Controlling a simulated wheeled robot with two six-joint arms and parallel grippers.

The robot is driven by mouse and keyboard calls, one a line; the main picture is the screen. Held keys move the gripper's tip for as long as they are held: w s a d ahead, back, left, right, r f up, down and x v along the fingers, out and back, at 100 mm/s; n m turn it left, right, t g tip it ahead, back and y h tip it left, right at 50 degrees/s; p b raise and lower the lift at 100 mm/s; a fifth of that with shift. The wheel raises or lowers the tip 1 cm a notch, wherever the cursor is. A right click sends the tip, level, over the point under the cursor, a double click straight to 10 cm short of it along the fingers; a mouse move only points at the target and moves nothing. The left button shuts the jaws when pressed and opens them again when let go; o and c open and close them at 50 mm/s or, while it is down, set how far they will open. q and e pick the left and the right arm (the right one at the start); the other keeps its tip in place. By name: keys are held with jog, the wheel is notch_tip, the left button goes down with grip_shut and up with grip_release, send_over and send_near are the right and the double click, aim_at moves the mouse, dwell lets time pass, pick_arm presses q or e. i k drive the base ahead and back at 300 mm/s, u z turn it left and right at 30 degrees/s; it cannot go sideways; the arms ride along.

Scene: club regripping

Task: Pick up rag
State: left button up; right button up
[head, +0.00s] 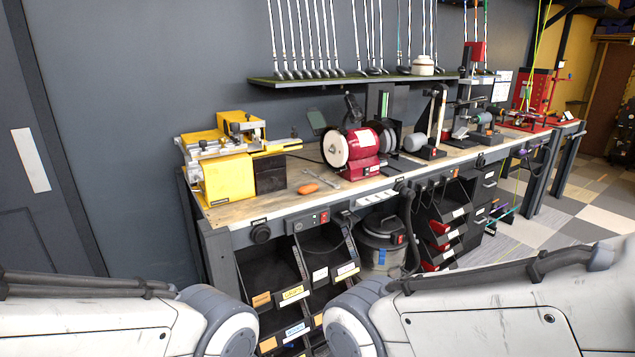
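I cannot make out a rag anywhere in the head view. My two arms show only as large white links with grey joints at the bottom left and bottom right. Neither gripper is in the picture, so what they hold is hidden. The wooden workbench (236,212) stands against the dark wall, beyond my arms. On its top, an orange-handled tool (309,188) and a metal wrench (328,179) lie near the front edge.
A yellow machine (228,178) stands at the bench's left end, and a red bench grinder (364,167) near its middle. Golf clubs stand on a shelf (330,80) above. Below are dark bins (270,277) and a shop vacuum (379,243). Checkered floor (558,222) is open at right.

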aim_at(308, 189)
jog(key=z, duration=0.05)
jog(key=i, duration=0.3)
jog(key=u, duration=0.25)
jog(key=k, duration=0.3)
jog(key=z, duration=1)
jog(key=i, duration=1.8)
jog(key=u, duration=1.25)
jog(key=i, duration=0.75)
jog(key=u, duration=0.9)
